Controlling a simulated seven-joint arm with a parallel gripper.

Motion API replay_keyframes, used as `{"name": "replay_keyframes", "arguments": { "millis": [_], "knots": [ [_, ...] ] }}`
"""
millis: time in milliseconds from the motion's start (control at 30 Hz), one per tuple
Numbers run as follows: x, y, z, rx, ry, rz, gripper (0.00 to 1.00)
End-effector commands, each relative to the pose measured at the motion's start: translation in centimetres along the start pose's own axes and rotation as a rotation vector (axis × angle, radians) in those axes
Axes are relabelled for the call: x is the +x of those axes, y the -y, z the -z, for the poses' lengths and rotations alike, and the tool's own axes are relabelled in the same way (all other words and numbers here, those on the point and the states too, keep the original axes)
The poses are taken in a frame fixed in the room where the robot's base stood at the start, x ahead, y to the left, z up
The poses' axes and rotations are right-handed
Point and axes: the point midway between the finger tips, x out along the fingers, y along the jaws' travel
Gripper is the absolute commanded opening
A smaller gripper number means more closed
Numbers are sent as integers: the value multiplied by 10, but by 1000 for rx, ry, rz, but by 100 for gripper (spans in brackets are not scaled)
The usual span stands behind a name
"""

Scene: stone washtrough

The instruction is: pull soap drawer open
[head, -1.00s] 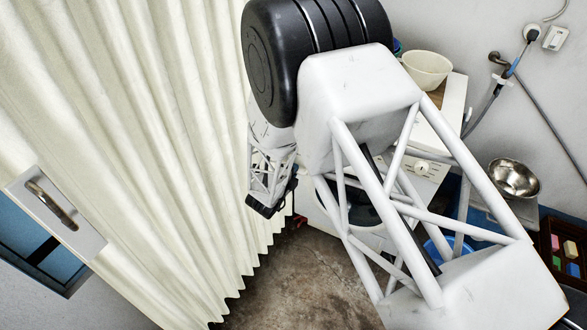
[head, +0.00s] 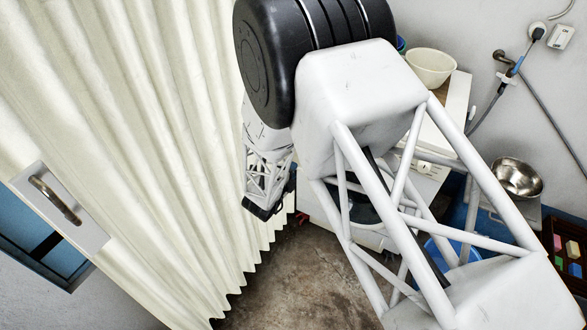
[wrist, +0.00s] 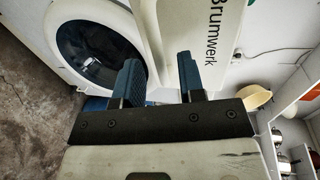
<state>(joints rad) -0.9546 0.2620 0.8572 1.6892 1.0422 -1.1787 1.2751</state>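A white washing machine (head: 428,168) stands behind my arm in the head view, which hides much of it. In the wrist view its round dark door (wrist: 88,50) is at upper left. Beside it is a pale panel lettered "Brumwerk" (wrist: 212,45); I cannot tell whether this is the soap drawer's front. My gripper (wrist: 158,60) is open, its two blue fingers apart with nothing clearly held. The panel's edge shows beyond the gap; I cannot tell if the fingers touch it. In the head view my gripper (head: 268,205) is small and dark, beside the curtain.
A pleated cream curtain (head: 130,150) fills the left. A cream bowl (head: 431,67) stands on top of the machine. A steel bowl (head: 517,178), a blue basin (head: 440,250) and a dark crate of coloured blocks (head: 565,250) are at right. Bare floor (head: 290,275) shows below.

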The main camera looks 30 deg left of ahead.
Motion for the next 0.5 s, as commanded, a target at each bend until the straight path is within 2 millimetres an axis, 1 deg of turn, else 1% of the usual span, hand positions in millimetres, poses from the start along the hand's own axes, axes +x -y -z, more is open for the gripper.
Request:
{"name": "replay_keyframes", "arguments": {
  "millis": [33, 200, 400, 500],
  "knots": [
    [-7, 0, -1, 0, 1, 0, 36],
    [-28, 0, -1, 0, 2, 1, 36],
    [-44, 0, 0, 0, 0, 0, 36],
    [-47, 0, 0, 0, 0, 1, 36]
  ]
}}
